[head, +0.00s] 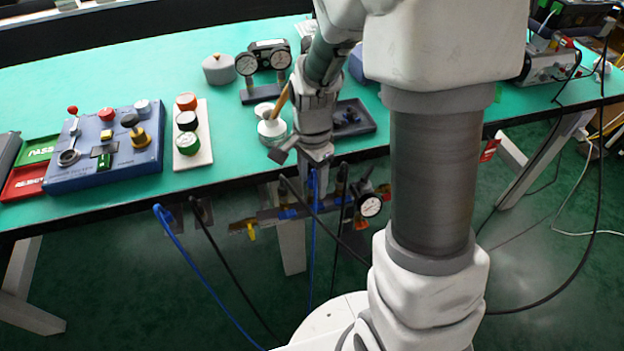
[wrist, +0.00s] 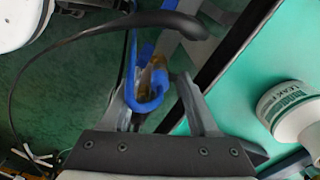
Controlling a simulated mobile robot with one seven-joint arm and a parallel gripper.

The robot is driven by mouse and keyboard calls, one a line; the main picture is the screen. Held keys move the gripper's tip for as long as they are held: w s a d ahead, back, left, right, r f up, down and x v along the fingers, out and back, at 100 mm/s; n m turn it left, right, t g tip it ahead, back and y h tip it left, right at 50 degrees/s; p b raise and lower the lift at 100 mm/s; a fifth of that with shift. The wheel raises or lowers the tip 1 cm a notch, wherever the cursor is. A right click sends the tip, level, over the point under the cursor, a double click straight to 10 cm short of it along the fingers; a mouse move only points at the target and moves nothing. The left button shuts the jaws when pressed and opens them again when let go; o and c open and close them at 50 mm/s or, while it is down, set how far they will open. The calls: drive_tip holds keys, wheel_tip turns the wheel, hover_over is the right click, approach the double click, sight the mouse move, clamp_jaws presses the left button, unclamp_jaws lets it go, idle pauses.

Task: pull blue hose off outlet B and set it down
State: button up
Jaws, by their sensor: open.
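A blue hose (head: 314,235) hangs down below the table's front edge, directly under my gripper (head: 315,172) in the head view. In the wrist view the blue hose (wrist: 148,103) curves between the two spread fingers of my gripper (wrist: 156,85). The fingers are open and stand on either side of it; I cannot tell whether either touches it. A brass-coloured fitting (wrist: 154,76) shows beside the hose. The hose's end on the outlet is partly hidden, and no outlet letter is readable. A manifold (head: 270,215) runs below the table edge.
A black hose (wrist: 95,32) arcs close by the fingers. Another blue hose (head: 185,252) hangs at the left. A gauge (head: 370,205) sits right of the gripper. The green table (head: 225,120) holds a blue control box (head: 105,150), gauges (head: 263,65) and a white bottle (wrist: 292,110).

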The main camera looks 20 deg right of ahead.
clamp_jaws()
idle(0.6)
idle(1.3)
